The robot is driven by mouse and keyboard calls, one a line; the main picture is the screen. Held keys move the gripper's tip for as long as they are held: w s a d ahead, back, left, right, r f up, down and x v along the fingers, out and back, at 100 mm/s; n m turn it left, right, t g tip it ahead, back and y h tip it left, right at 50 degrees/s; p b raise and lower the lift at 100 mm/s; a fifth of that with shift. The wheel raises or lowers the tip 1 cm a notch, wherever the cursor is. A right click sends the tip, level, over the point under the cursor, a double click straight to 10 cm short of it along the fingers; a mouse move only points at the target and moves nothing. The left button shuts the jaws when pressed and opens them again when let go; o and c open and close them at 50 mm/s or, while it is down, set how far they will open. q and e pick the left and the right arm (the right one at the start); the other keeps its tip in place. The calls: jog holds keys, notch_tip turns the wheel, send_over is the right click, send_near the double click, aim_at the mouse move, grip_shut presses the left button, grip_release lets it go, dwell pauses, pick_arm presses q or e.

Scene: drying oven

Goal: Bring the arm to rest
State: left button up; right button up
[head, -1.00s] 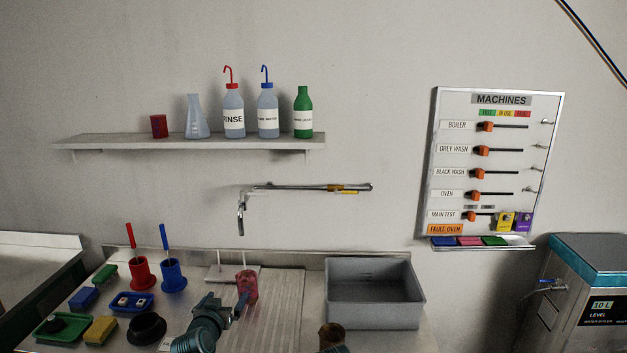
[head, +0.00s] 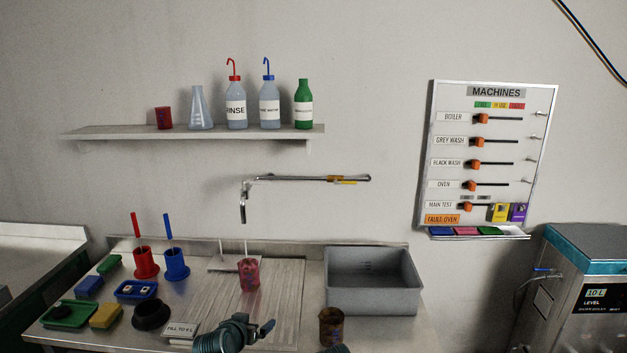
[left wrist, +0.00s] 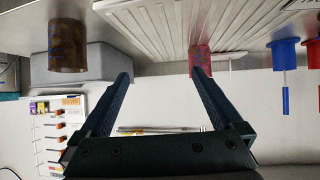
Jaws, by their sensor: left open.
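My left gripper (head: 256,326) is open and empty at the front of the worktop, nearer the camera than the red speckled cup. In the left wrist view, which looks upside down, its two fingers (left wrist: 162,78) are spread with nothing between them. The red cup (head: 249,273) stands upright on the ribbed draining board (head: 285,300), apart from the gripper; it also shows beyond one fingertip in the left wrist view (left wrist: 200,58). A small teal part of my own body shows at the bottom edge. My right gripper is not seen.
A brown cup (head: 331,328) stands close to the right of the left gripper. A grey basin (head: 372,280) lies behind it. A black round holder (head: 151,315) and a small label plate (head: 181,329) are to the left. A tap (head: 243,200) hangs over the board.

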pick_arm(q)
jog(key=s+d+f+m+g+b, duration=0.2)
jog(key=s+d+f+g+b, duration=0.3)
jog(key=s+d+f, duration=0.55)
jog(key=s+f+g+y+b, duration=0.3)
jog(key=s+f+g, duration=0.45)
jog(key=s, duration=0.45)
notch_tip(320, 180, up, 12)
jog(key=a+p, duration=0.1)
jog(key=p, duration=1.1)
jog(key=shift+t+p, duration=0.4)
jog(key=shift+t, duration=0.05)
jog(key=shift+w, duration=0.1)
